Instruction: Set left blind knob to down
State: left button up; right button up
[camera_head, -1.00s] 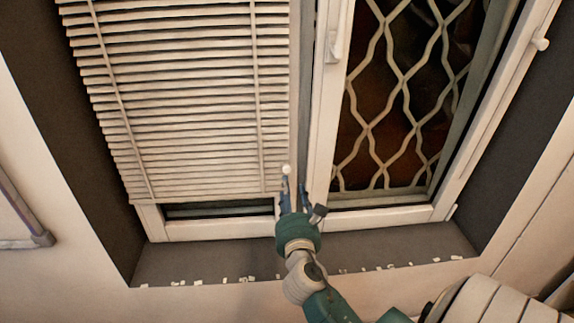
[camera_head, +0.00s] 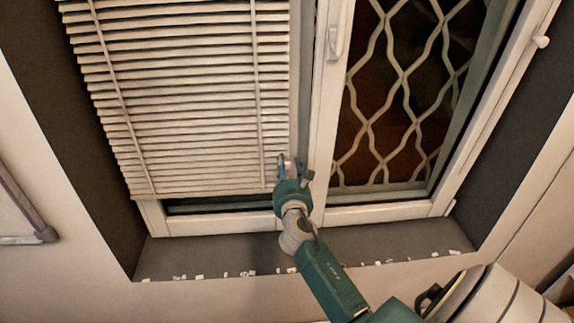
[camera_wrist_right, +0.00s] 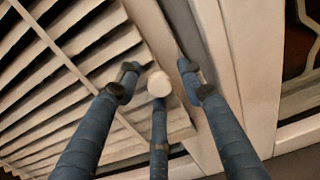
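The left blind (camera_head: 190,110) is a white slatted blind hanging low over the left window, leaving a thin dark gap below it. Its knob, a small round white ball (camera_wrist_right: 159,83), shows in the right wrist view between my fingertips, near the blind's lower right edge. My right gripper (camera_head: 291,162) is at that corner in the head view; it also shows in the right wrist view (camera_wrist_right: 160,85). Its blue fingers are spread around the knob, with visible gaps at the sides. Contact with the lower finger cannot be told. In the head view the fingers largely hide the knob. My left gripper is out of view.
A window with a wavy white lattice (camera_head: 400,72) stands to the right, with a handle (camera_head: 333,42) on its frame. Another round white knob (camera_head: 541,42) is at the far right. The grey sill (camera_head: 215,258) below carries several small white bits.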

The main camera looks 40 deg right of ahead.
grip_shut()
notch_tip(320, 180, down, 6)
jog(key=b, duration=0.3)
jog(key=shift+s+r+b, duration=0.1)
jog(key=shift+r+b, duration=0.1)
jog(key=shift+b, duration=0.15)
jog(key=shift+f, duration=0.1)
jog(key=shift+c, duration=0.6)
grip_release()
jog(key=shift+o, duration=0.6)
